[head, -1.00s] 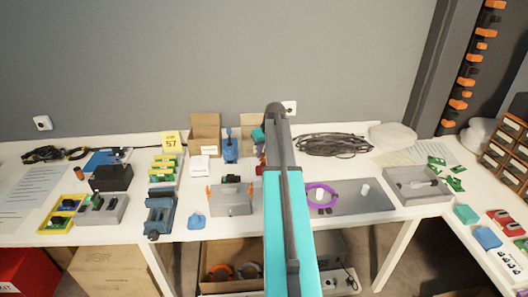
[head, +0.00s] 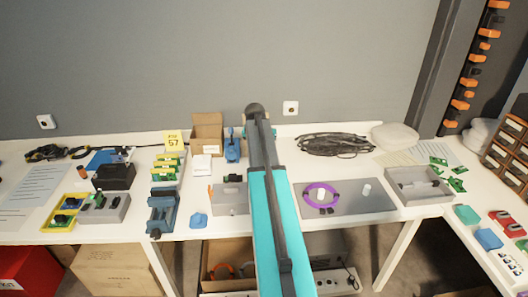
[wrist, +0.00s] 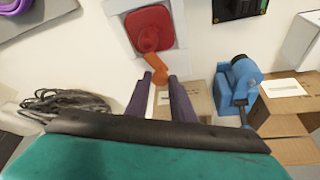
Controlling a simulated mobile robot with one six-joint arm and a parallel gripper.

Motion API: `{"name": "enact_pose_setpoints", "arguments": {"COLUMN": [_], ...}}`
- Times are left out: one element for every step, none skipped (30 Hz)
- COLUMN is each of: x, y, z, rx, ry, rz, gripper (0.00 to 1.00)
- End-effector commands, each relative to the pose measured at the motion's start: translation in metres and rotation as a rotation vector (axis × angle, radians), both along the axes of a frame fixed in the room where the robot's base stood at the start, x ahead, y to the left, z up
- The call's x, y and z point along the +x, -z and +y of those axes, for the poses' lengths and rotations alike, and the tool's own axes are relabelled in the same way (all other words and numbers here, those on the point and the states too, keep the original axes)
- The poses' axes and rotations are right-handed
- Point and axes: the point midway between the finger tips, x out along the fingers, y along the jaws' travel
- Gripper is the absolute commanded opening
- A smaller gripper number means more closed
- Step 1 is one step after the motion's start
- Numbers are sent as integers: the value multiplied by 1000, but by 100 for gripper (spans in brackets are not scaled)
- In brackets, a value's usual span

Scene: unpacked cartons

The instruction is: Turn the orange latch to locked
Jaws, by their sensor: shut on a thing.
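The orange latch (wrist: 158,70) shows in the wrist view as a short lever on a red rounded body (wrist: 150,30), set on a pale plate (wrist: 175,62). The lever slants down and to the right from the red body. My gripper (wrist: 160,77) has its two dark fingers on either side of the lever's lower end and is shut on it. In the head view my arm hides the latch and the gripper.
A blue device (wrist: 236,82) stands to the right of my fingers in the wrist view, with cardboard boxes (wrist: 285,112) beside it. A cable coil (head: 333,145) lies right of my arm.

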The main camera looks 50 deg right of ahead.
Motion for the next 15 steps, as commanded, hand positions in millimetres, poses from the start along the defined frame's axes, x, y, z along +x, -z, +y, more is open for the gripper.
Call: {"name": "enact_pose_setpoints", "arguments": {"x": [1,1,2,2,2,2,3,3,3,3,3,3,3,3,3], "y": [-1,-1,-1,-1,-1,0,0,0,-1,-1,-1,0,0,0,-1], "z": [-1,-1,-2,-2,-2,-2,-1,-1,-1,-1,-1,-1,-1,-1,-1], "rx": [-3,-4,-4,-4,-3,-4,-4,-3,-4,-5,-3,-2,-3,-4,-4], "ry": [34,59,90,112,135,164,186,206,232,250,268,290,305,319,335], "rz": [1,1,0,1,0,1,0,0,1,0,0,0,0,0,0], "gripper": [0,0,0,0,0,0,0,0,0,0,0,0,0,0,0]}}
